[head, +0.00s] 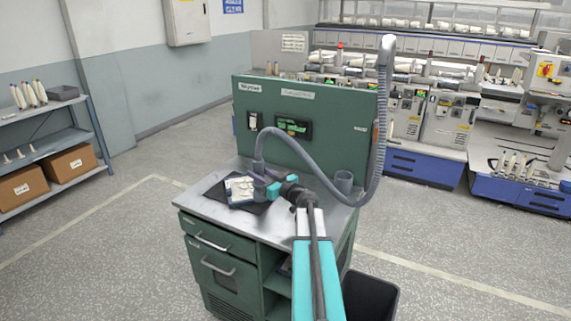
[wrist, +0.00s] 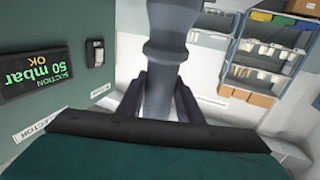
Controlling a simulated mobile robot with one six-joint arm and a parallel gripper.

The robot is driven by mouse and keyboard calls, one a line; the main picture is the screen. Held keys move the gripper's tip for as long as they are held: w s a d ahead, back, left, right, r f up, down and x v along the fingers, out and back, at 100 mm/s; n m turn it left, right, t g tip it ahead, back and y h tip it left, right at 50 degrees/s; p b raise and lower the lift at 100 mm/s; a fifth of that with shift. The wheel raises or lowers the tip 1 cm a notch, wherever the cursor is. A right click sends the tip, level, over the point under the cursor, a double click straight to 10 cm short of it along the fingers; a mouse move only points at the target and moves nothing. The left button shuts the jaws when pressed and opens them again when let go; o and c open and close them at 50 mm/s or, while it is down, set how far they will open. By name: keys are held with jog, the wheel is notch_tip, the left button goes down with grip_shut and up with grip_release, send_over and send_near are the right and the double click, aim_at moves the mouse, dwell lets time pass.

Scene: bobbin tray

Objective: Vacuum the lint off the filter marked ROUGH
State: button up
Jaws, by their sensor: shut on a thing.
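My gripper (head: 265,184) is over the steel worktop, at the right edge of a pale filter (head: 239,188). It is shut on the grey vacuum nozzle (wrist: 165,70), which stands between the two dark fingers in the wrist view. The grey hose (head: 308,160) arches from the nozzle to the right and up the panel's right side. The filter lies on a dark mat (head: 214,196); its marking is too small to read. The nozzle's tip is hidden, so I cannot tell whether it touches the filter. The suction display (wrist: 36,73) reads 50 mbar OK.
The green back panel (head: 340,115) stands behind the worktop (head: 200,208) and carries a switch (wrist: 95,54). A grey cup (head: 344,182) stands at the worktop's right. A black bin (head: 370,298) is on the floor at the right. Shelves with boxes (head: 68,160) are at the left.

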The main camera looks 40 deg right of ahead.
jog(key=a+f+n+g+y, duration=0.1)
jog(key=a+n+y, duration=0.15)
jog(key=a, duration=0.65)
jog(key=a+f+n+y, duration=0.1)
jog(key=a+y, duration=0.2)
jog(key=a, duration=0.6)
jog(key=a+f+n+g+y, duration=0.1)
jog(key=a+f+n+y, duration=0.15)
jog(key=a, duration=0.55)
jog(key=s+a+n+g+y, duration=0.2)
jog(key=s+a+y, duration=0.1)
jog(key=a, duration=0.7)
jog(key=s+a+f+n+g+y, duration=0.1)
jog(key=s+a+n+g+y, duration=0.2)
jog(key=a, duration=0.8)
jog(key=shift+g+y+b, duration=0.3)
jog(key=shift+y+b, duration=0.1)
jog(key=shift+y, duration=0.2)
jog(key=shift+a, duration=0.2)
